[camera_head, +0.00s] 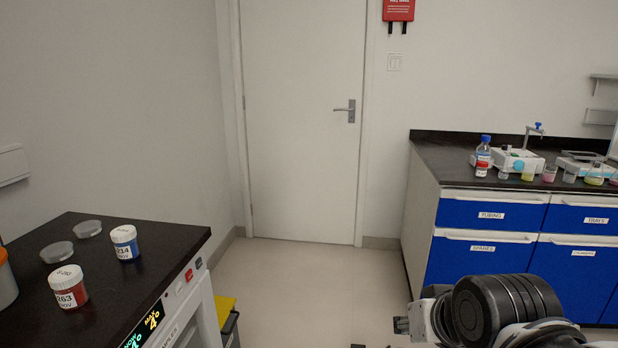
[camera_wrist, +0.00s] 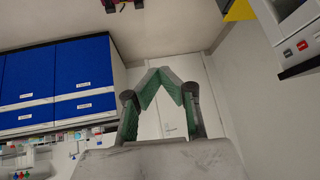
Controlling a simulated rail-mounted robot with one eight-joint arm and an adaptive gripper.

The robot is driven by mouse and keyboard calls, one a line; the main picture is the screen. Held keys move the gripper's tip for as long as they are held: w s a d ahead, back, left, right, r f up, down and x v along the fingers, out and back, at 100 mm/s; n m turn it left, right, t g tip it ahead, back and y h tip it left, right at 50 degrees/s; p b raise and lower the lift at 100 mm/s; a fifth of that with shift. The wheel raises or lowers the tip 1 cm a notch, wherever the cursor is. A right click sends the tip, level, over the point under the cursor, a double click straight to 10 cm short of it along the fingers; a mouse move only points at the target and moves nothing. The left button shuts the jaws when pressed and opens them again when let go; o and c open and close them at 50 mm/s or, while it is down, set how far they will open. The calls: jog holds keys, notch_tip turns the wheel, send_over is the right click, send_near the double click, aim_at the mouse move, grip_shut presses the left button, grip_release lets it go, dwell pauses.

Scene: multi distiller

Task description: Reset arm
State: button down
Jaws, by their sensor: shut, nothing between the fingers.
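My gripper (camera_wrist: 160,72) shows in the wrist view with its two green-padded fingers meeting at the tips, shut and empty. It is in free air, with the white door (camera_wrist: 172,105) behind it, and touches nothing visible. The wrist picture is upside down, with the floor at the top. In the head view my arm is folded at the lower right, in front of the blue cabinets (camera_head: 485,260). Little of the gripper can be made out there.
At left, a black-topped bench (camera_head: 150,240) holds a blue-labelled jar (camera_head: 124,242), a red-labelled jar (camera_head: 68,287) and clear dishes (camera_head: 57,252). A yellow-topped bin (camera_head: 226,310) stands beside it. The right counter (camera_head: 440,150) carries bottles and beakers. Floor (camera_head: 300,270) between is clear.

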jog(key=s+d+f+g+h, duration=0.1)
jog(key=s+d, duration=0.3)
jog(key=s, duration=0.2)
notch_tip(320, 180, up, 13)
jog(key=p, duration=1.3)
jog(key=shift+w+a, duration=0.3)
jog(key=shift+a, duration=0.05)
